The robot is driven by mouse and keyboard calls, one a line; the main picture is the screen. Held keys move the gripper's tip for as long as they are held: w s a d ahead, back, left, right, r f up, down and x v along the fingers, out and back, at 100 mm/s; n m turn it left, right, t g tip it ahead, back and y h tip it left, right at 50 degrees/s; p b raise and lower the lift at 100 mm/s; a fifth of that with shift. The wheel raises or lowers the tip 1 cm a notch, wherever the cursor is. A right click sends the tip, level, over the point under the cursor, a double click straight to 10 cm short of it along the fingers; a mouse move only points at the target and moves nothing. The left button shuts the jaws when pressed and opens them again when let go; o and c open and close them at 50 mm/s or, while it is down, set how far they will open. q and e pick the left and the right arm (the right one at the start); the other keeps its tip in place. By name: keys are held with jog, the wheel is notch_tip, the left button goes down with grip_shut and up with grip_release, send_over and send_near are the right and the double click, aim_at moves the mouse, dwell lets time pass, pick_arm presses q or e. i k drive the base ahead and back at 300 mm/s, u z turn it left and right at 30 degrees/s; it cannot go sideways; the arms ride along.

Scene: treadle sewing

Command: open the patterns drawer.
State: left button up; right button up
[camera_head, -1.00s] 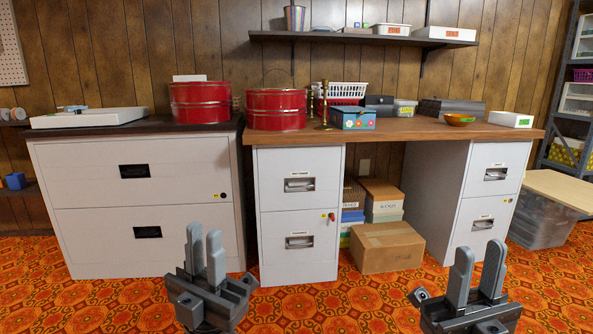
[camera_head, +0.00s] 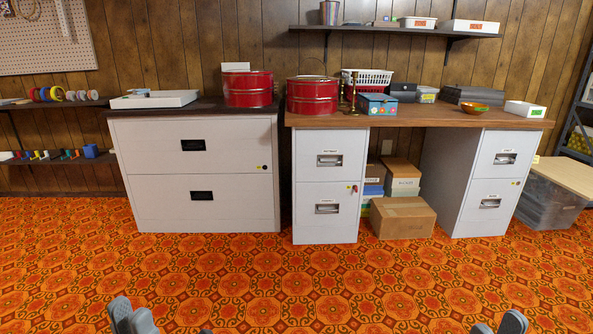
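The middle two-drawer white cabinet has an upper drawer (camera_head: 331,161) and a lower drawer (camera_head: 326,208). Both are shut, with metal pulls and small label plates too small to read surely. A lock with a red-tagged key (camera_head: 353,188) sits at the right between them. The right cabinet's upper drawer (camera_head: 504,158) and lower drawer (camera_head: 489,202) are also labelled and shut. My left gripper (camera_head: 132,315) and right gripper (camera_head: 498,325) show only fingertips at the bottom edge, well short of the cabinets. Their fingers look apart and empty; the rest is cut off.
A wide white cabinet (camera_head: 193,216) with two shut drawers stands left of the wooden desk top (camera_head: 400,117). A cardboard box (camera_head: 402,218) sits on the floor right of the middle cabinet. A clear bin (camera_head: 548,205) stands far right. The patterned carpet (camera_head: 310,285) in front is free.

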aim_at(324, 141)
jog(key=u, duration=0.4)
jog(key=k, duration=0.9)
jog(key=u, duration=0.55)
jog(key=i, duration=1.4)
jog(key=z, duration=0.7)
jog(key=i, duration=1)
jog(key=z, duration=1.4)
jog(key=i, duration=0.5)
jog(key=z, duration=0.5)
